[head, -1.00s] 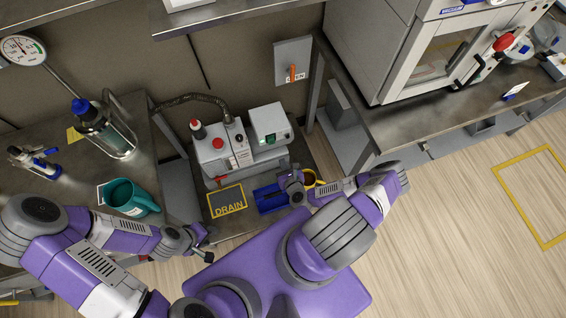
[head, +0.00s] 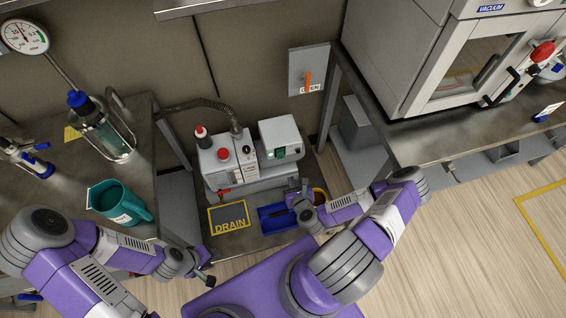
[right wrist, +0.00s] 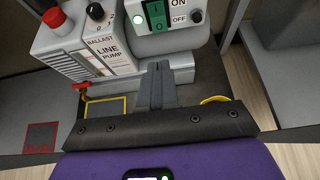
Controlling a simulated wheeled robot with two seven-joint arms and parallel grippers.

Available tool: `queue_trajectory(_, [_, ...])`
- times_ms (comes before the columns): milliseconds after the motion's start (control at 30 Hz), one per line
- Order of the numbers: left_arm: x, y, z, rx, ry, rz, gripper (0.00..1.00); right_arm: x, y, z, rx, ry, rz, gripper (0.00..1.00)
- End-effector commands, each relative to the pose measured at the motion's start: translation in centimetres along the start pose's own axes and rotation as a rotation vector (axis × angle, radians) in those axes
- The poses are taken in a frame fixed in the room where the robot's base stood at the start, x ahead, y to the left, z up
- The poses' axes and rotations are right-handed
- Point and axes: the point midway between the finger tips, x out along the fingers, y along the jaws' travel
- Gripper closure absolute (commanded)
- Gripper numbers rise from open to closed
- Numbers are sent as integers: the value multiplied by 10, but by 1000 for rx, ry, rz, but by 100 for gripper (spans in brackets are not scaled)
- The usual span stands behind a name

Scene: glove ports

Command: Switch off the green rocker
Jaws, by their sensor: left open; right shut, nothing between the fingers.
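The green rocker (right wrist: 156,15) is on the front of a white box; in the right wrist view it sits at the top, between a lit round lamp (right wrist: 138,19) and the ON and OFF labels. In the head view the rocker (head: 280,153) is a small green patch on the white box (head: 278,134). My right gripper (right wrist: 158,68) is shut and empty, its fingers pointing toward the box, below the rocker in the picture and apart from it. In the head view my right gripper (head: 304,188) is in front of the box. My left gripper (head: 208,280) is open and empty at lower left.
The line pump (head: 222,160) with a red knob stands left of the box. A blue tray (head: 274,218) and a DRAIN mat (head: 229,217) lie in front. A teal jug (head: 122,203) stands on the left bench. An orange-handled panel (head: 307,72) is behind.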

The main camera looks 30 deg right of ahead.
Motion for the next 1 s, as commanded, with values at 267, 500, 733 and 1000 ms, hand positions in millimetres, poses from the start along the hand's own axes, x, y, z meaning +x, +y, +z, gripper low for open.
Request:
queue_trajectory(267, [2,-1,0,0,0,0,57,6,0,0,-1,-2,-1,100])
queue_trajectory(500, [15,-6,-1,0,0,0,57,47,0,-2,-3,-5,-1,100])
queue_trajectory(733, [32,-12,-1,0,0,0,57,97,0,-2,-2,-3,-1,100])
queue_trajectory(1000, [43,-16,-2,0,0,0,57,132,0,8,-2,-3,-1,100])
